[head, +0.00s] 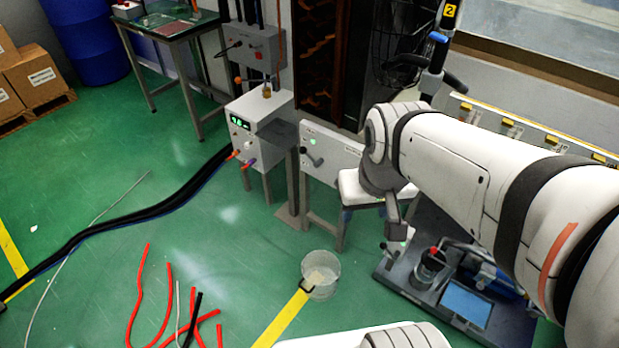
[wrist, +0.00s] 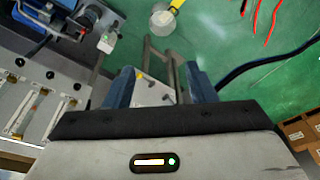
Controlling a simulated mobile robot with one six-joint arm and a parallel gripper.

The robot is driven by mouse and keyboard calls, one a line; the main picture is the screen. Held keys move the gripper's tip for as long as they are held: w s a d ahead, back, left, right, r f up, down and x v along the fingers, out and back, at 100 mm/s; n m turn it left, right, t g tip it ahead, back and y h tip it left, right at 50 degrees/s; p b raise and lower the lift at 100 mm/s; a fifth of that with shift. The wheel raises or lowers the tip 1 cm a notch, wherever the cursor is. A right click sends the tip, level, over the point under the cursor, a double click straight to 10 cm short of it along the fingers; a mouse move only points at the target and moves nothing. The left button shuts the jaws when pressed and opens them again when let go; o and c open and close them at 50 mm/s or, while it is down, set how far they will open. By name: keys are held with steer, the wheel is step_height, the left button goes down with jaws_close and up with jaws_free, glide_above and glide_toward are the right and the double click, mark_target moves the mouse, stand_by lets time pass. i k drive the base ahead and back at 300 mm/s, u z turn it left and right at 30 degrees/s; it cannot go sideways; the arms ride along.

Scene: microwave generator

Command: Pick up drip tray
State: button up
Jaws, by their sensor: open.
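No object is clearly recognisable as the drip tray. A flat blue tray-like surface (head: 466,304) lies on a dark low bench at the right; I cannot tell whether either is the drip tray.
A white box with a green display (head: 258,125) and a white panel with a lever (head: 325,152) stand on legs beside my gripper. Red hoses (head: 165,300) and thick black cables (head: 130,218) lie on the floor.

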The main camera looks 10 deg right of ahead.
mark_target(466, 304)
steer(key=u, duration=1.75)
steer(key=k, duration=3)
steer(key=z, duration=1.35)
steer(key=i, duration=1)
steer(key=z, duration=0.05)
